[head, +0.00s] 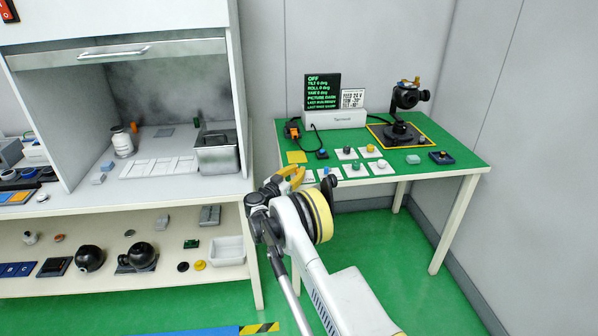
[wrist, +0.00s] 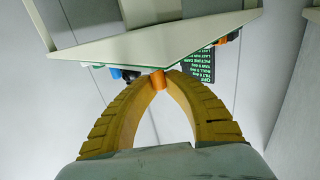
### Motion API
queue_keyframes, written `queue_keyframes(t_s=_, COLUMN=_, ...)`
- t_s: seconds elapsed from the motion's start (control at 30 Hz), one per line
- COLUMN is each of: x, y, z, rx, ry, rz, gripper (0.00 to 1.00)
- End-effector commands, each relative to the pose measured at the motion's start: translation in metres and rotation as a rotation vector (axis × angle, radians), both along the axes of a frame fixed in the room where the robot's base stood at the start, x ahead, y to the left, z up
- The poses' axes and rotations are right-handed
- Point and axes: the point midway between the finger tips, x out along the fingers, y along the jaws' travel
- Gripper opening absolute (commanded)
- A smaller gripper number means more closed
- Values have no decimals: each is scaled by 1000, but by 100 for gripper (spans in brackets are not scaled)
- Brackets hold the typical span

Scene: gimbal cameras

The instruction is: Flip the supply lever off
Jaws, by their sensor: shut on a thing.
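My gripper (head: 293,174) is at the front left edge of the green table (head: 455,158), low and close to its top. In the wrist view my gripper (wrist: 158,75) has its yellow fingers shut on a small orange piece (wrist: 158,83). I cannot tell whether this piece is the supply lever. A black and orange unit (head: 292,129) stands at the table's back left, beyond my gripper, and no lever can be made out on it. A black display (head: 322,94) with green text reads OFF on its top line. A gimbal camera (head: 407,110) stands at the back right.
A white base unit (head: 335,119) and a sign (head: 353,101) stand by the display. Several small knobs on white cards (head: 354,169) lie near the front. At left is a hood bench (head: 200,190) with shelves. The floor right of my arm is clear.

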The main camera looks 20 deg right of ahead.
Motion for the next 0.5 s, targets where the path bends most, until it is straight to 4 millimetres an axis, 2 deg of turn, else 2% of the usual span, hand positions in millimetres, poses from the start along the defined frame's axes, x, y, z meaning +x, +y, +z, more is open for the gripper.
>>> queue_keyframes(t_s=0.43, x=0, y=1, z=-1, rx=1, ry=0, rz=-9, gripper=0)
queue_keyframes(t_s=0.47, x=0, y=1, z=-1, rx=1, ry=0, rz=-9, gripper=18)
queue_keyframes(t_s=0.5, x=0, y=1, z=-1, rx=1, ry=0, rz=-9, gripper=30)
